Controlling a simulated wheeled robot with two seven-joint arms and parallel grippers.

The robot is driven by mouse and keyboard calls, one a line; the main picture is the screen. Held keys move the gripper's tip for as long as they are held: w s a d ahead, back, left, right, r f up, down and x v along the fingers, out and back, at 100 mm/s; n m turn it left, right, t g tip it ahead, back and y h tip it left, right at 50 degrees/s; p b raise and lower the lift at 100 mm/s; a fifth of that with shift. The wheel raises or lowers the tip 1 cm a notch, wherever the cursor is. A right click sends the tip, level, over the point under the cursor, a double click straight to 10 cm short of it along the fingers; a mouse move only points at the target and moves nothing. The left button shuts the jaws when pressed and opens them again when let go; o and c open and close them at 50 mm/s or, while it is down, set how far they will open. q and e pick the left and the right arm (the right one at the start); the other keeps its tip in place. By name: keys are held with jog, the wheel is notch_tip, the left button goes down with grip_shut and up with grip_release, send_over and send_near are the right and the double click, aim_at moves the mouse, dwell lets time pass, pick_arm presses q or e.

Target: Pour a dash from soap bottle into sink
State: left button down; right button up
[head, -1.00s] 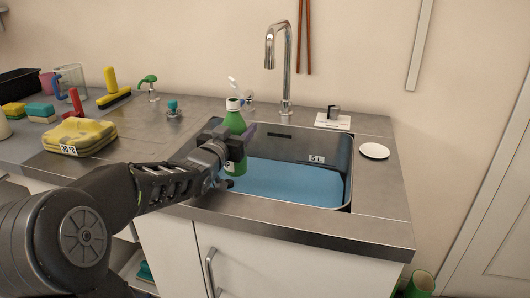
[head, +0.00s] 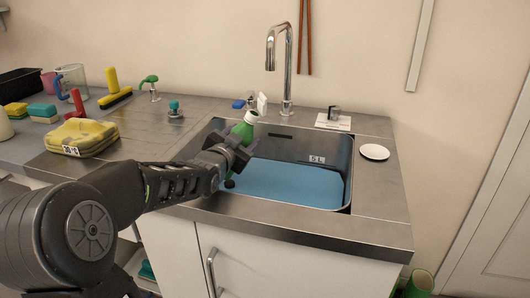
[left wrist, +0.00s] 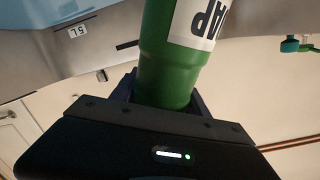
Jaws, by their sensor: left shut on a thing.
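My left gripper (head: 228,152) is shut on the green soap bottle (head: 242,131) at the left side of the sink. The bottle has a white cap end and leans with its top to the right. In the left wrist view the green bottle (left wrist: 170,75) stands between the fingers, with part of a white label reading "AP". The sink (head: 346,186) is a steel basin marked 5 L with blue liquid or a blue floor. I cannot see any soap flowing. My right gripper is not in view.
A tall chrome faucet (head: 288,70) stands behind the sink. A white disc (head: 374,152) lies right of it.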

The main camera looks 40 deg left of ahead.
pick_arm(q)
jog(key=shift+w+d+f+m+p, duration=0.1)
jog(key=shift+d+m+p, duration=0.1)
jog(key=shift+m+p, duration=0.45)
notch_tip(320, 180, up, 3)
jog(key=m+g+p, duration=0.1)
jog(key=p, duration=0.3)
jog(key=shift+a+f+m+p, duration=0.1)
jog(key=shift+a+m+p, duration=0.05)
jog(key=shift+m+p, duration=0.15)
jog(key=shift+f, duration=0.4)
jog(key=shift+s+a+f+m+g+y+p, duration=0.25)
jog(key=shift+m+p, duration=0.45)
jog(key=shift+p, duration=0.4)
jog(key=shift+s+a+m+g+y+p, duration=0.15)
jog(key=shift+s+a+m+y+p, duration=0.15)
jog(key=shift+m+p, duration=0.6)
dwell(1.6)
jog(key=shift+a+f+m+y+p, duration=0.1)
jog(key=shift+a+m+y+p, duration=0.25)
jog(key=shift+p, duration=1.15)
dwell(1.0)
